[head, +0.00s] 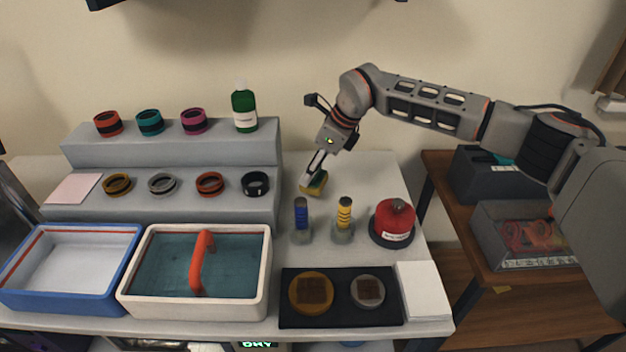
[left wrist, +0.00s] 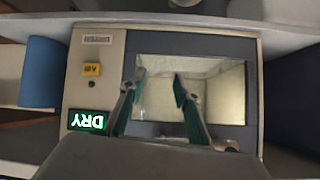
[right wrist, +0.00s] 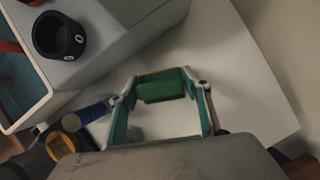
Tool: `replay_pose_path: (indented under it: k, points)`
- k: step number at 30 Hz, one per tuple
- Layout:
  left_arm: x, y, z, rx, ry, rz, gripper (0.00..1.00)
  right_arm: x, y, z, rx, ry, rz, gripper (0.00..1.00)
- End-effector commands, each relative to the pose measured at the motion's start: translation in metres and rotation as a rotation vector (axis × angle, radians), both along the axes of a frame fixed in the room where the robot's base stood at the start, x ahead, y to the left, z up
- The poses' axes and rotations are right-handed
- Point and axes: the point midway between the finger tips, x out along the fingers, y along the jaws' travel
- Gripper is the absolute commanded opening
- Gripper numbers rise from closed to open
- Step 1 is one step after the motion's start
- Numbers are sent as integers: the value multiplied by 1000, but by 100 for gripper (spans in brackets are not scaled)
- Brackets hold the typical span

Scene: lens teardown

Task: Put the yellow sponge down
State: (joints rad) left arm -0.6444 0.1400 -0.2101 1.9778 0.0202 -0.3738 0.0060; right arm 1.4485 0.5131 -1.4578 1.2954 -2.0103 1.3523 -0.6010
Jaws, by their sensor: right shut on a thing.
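The yellow sponge (head: 314,184) has a green side and sits between the fingertips of my right gripper (head: 315,174), just right of the grey stepped stand. In the right wrist view its green face (right wrist: 160,88) shows between the fingers, with bare white table beyond. My right gripper is shut on it. I cannot tell whether the sponge touches the table. My left gripper (left wrist: 158,82) is open and empty in the left wrist view, in front of a grey box with a window and a lit DRY display (left wrist: 86,122). It is outside the head view.
The stepped stand (head: 180,152) holds several rings and a green bottle (head: 244,110). In front of the sponge stand a blue-topped tool (head: 301,218), a yellow-topped one (head: 344,215) and a red round container (head: 395,222). The white table (head: 375,175) is clear right of the sponge.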

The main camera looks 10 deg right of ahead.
Motion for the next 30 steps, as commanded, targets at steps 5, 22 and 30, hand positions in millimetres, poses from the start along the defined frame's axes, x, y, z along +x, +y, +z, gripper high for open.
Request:
replay_pose_path:
  k: [5, 22, 30]
  points:
    - [-1, 1, -3, 1, 2, 0, 32, -1, 0, -28, 0, 5, 0, 25]
    - [0, 1, -3, 4, 2, 1, 32, -1, 0, -38, -1, 3, 1, 68]
    - [0, 1, -1, 3, 0, 1, 32, -2, -2, -31, 0, 0, 0, 68]
